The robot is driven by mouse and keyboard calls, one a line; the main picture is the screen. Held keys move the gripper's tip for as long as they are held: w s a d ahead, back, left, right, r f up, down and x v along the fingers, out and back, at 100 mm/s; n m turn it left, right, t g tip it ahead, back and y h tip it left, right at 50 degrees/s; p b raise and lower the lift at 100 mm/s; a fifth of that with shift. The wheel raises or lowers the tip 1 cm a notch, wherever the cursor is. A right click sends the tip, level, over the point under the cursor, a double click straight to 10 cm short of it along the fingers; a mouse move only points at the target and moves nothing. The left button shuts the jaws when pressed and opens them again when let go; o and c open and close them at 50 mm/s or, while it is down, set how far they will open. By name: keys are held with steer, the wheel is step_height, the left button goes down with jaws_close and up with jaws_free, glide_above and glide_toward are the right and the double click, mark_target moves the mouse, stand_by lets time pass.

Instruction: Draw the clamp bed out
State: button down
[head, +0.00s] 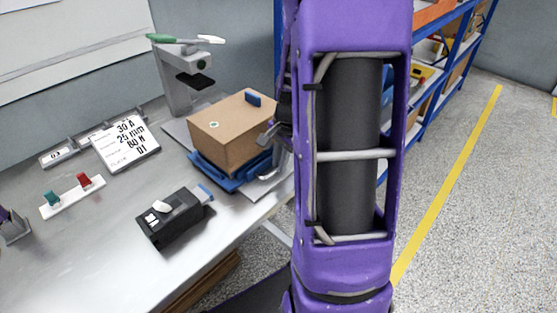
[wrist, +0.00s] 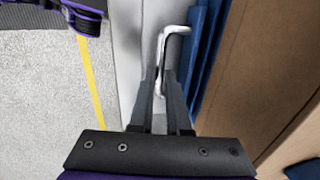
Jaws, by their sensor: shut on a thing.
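The clamp bed (head: 205,171) is a blue slab on a pale grey base, under a brown box (head: 228,138). The bed's blue edge also shows in the wrist view (wrist: 208,50), with the brown box (wrist: 262,55) to its right. A bent silver handle (wrist: 176,29) stands out beside that blue edge. My gripper (wrist: 160,76) is shut on the handle, its two dark fingers on either side of the bar. In the head view my purple arm hides part of the bed's right side and most of my gripper.
A black device (head: 170,218), a white sign (head: 126,144) and a strip with green and red knobs (head: 72,193) sit on the metal bench (head: 90,260). Open floor (head: 470,230) lies to the right.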

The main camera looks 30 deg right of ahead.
steer(key=c, duration=0.9)
jaws_free()
steer(key=s+r+p, duration=0.1)
steer(key=r, duration=0.4)
steer(key=s+r+p, duration=0.1)
steer(key=r, duration=0.5)
steer(key=s+r+p, duration=0.1)
steer(key=r, duration=0.5)
steer(key=shift+d+r+p, duration=0.1)
steer(key=shift+d+p, duration=0.25)
steer(key=shift+d, duration=0.05)
